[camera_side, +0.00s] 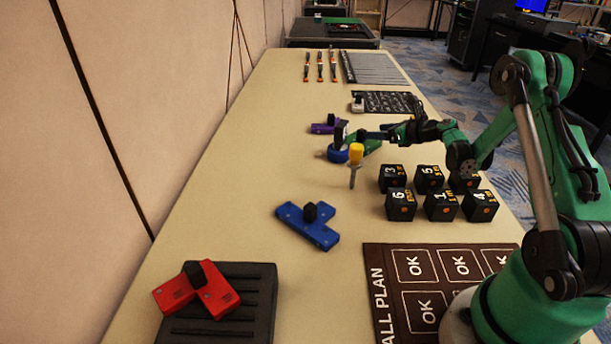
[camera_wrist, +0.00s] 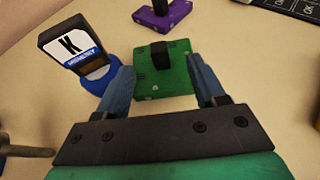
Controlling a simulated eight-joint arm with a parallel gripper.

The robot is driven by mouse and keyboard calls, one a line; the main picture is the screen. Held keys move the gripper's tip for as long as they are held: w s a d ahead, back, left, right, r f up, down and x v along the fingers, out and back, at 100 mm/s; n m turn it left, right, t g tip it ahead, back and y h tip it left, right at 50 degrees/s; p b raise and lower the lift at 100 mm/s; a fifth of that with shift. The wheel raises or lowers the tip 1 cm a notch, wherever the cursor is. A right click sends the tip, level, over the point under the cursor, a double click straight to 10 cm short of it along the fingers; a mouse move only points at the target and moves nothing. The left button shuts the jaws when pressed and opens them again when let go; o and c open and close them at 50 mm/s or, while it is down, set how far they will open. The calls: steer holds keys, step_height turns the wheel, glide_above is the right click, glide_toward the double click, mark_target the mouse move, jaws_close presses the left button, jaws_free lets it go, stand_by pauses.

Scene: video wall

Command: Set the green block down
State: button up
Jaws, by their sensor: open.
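The green block (camera_wrist: 176,78) with a black knob on top lies flat on the table in the wrist view. My gripper (camera_wrist: 163,82) is open, with one bluish finger on each side of the block and gaps visible beside the knob. In the side view my gripper (camera_side: 372,135) is low over the table at mid-length. The green block is hard to tell from my green arm parts there.
A blue stand with a K card (camera_wrist: 72,46) is close to my left finger. A purple block (camera_wrist: 163,14) lies beyond. Blue (camera_side: 308,226) and red (camera_side: 200,290) blocks lie nearer.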

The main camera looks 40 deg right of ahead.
mark_target(362, 130)
steer(key=x, duration=0.6)
steer(key=shift+f, duration=0.1)
jaws_close()
